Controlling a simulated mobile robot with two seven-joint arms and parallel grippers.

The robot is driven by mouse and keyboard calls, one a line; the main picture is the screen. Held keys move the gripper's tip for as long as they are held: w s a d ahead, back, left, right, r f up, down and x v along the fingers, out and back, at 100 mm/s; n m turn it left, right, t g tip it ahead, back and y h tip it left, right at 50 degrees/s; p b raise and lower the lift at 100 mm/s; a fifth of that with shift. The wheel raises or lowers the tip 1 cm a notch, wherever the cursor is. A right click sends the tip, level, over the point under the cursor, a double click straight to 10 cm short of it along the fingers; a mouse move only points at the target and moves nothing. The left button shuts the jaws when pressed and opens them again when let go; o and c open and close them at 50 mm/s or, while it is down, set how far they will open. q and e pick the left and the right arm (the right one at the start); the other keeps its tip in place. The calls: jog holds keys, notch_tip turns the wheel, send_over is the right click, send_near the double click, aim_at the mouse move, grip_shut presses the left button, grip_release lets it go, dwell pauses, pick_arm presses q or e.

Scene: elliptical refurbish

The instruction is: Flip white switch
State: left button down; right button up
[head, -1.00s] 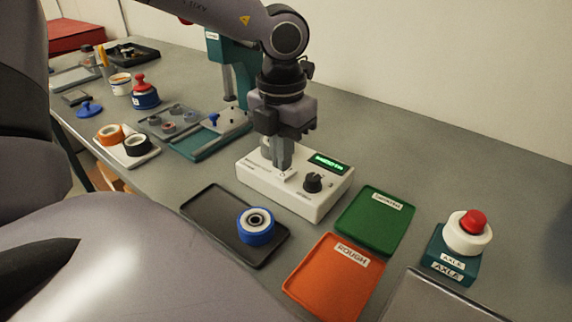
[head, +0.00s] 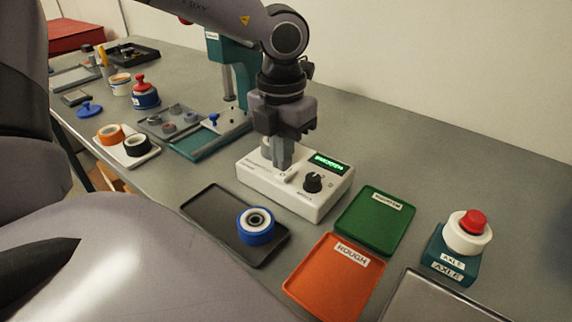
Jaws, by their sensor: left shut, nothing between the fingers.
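The white control box (head: 262,187) stands on the grey bench, with a lit green display (head: 328,164) and a black knob (head: 313,183) on its top. The small white switch (head: 289,175) is on the box's top, left of the knob. My left gripper (head: 283,168) points straight down over the box, shut and empty, with its fingertips right at or just behind the switch. I cannot tell whether the fingertips touch it. My right gripper is not in view.
A black tray (head: 205,205) holds a blue-rimmed wheel (head: 256,226). Green (head: 385,235) and orange (head: 322,297) trays lie to the right, with the AXLE stand (head: 436,262) beyond. A teal press (head: 235,70) stands behind; a white tray (head: 139,163) holds wheels at left.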

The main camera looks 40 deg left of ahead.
aim_at(282, 175)
pick_arm(q)
jog(key=shift+f+b, duration=1)
jog(key=shift+b, duration=0.15)
dwell(0.9)
jog(key=shift+r, duration=0.15)
jog(key=shift+r+p, duration=1.95)
jog(key=shift+r, duration=1.45)
